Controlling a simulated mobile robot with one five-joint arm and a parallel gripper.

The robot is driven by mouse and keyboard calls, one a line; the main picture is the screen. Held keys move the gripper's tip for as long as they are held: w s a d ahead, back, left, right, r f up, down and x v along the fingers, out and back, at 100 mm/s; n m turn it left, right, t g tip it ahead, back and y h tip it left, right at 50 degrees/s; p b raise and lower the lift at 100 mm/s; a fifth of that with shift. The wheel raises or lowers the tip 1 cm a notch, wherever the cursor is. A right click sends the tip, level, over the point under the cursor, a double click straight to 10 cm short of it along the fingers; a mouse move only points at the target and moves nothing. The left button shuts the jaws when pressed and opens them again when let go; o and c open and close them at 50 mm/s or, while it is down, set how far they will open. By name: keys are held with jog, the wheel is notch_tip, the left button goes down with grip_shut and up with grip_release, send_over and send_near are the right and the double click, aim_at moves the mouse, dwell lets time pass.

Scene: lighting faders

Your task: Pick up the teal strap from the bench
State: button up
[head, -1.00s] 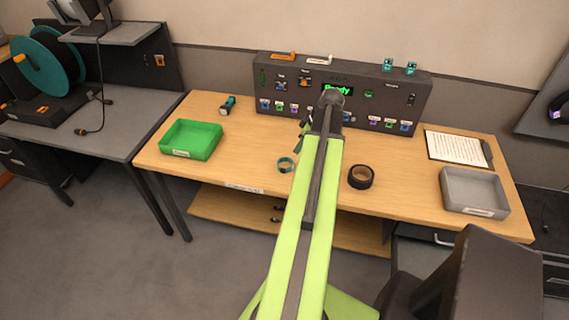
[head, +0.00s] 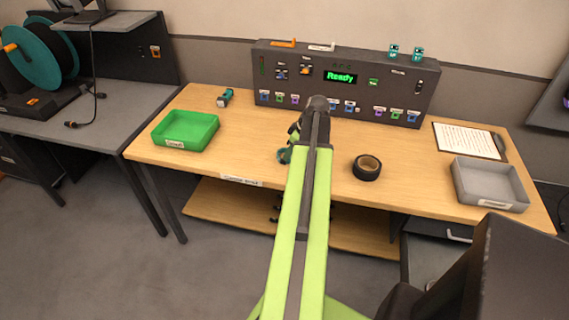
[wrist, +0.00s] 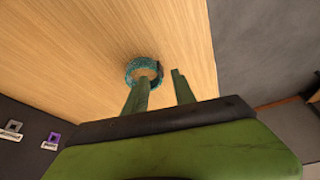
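The teal strap (head: 283,156) is a small coiled ring on the wooden bench (head: 240,140), partly hidden by my arm in the head view. In the wrist view the strap (wrist: 131,72) lies just beyond my fingertips, in line with the left finger, which covers part of its near edge. My gripper (wrist: 160,76) has two green fingers with a clear gap between them and nothing held. I cannot tell whether the left finger touches the strap. In the head view the gripper is mostly hidden beside my arm.
A black tape roll (head: 367,167) lies right of my arm. A green tray (head: 187,145) stands at the left, a grey tray (head: 490,201) at the right. A dark control panel (head: 345,85) with a lit display stands along the back. A teal-and-dark tool (head: 225,98) lies at back left.

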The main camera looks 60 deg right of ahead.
jog(key=b+x, duration=0.4)
jog(key=x, duration=0.1)
jog(key=shift+d+f+b, duration=0.1)
jog(key=shift+f+b, duration=0.05)
jog(key=shift+b, duration=0.25)
jog(key=shift+w, duration=0.1)
grip_shut()
